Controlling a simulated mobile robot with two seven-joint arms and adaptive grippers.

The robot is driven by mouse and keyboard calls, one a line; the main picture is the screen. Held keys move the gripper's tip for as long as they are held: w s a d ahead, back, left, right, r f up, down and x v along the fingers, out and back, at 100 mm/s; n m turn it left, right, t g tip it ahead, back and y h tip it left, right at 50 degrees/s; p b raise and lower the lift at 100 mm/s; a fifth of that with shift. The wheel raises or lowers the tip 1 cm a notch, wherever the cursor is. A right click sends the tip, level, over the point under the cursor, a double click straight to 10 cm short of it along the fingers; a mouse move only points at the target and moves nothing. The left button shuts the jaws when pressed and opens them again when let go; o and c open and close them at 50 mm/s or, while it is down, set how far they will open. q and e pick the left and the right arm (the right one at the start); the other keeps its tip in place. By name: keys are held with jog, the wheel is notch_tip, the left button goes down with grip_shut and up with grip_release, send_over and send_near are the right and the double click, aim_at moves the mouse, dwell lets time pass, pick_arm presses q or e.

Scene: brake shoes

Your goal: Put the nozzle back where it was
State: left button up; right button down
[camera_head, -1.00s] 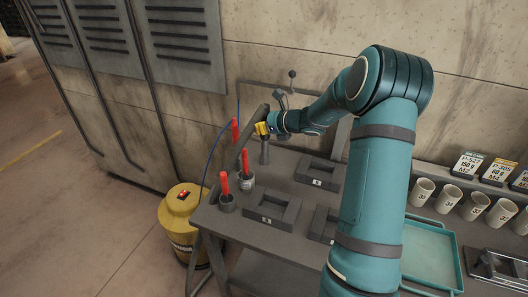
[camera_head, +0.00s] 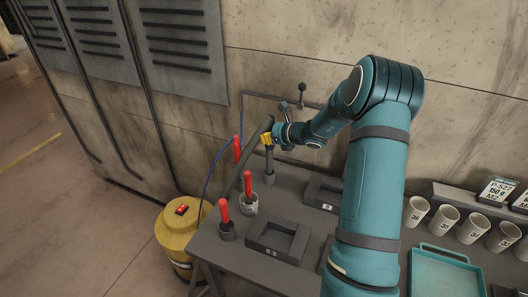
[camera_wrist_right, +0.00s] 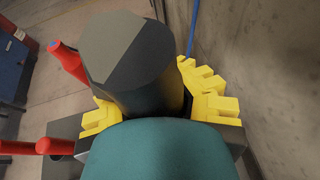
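The nozzle (camera_head: 270,165) is a dark upright tube in the head view, at the back left of the grey workbench. My right gripper (camera_head: 267,139) has yellow fingers and is closed around its upper part. A thick dark hose (camera_head: 243,167) runs from the top down to the left. In the right wrist view the yellow fingers (camera_wrist_right: 165,112) lie on both sides of a wide dark cylinder, the nozzle (camera_wrist_right: 135,65). The nozzle's lower end is close to the bench; I cannot tell whether it touches. My left gripper is out of view.
Red-handled tools stand in holders (camera_head: 249,203) left of the nozzle. A yellow canister (camera_head: 180,228) with a red switch stands on the floor. Dark square trays (camera_head: 278,241) lie on the bench. Numbered cups (camera_head: 444,218) and a teal tray (camera_head: 445,275) are at right.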

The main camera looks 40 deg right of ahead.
jog(key=shift+f, duration=2.4)
jog(key=shift+f+b, duration=0.15)
jog(key=shift+b, duration=0.25)
jog(key=c, duration=1.1)
grip_release()
jog(key=v, duration=1.2)
jog(key=shift+p, duration=0.35)
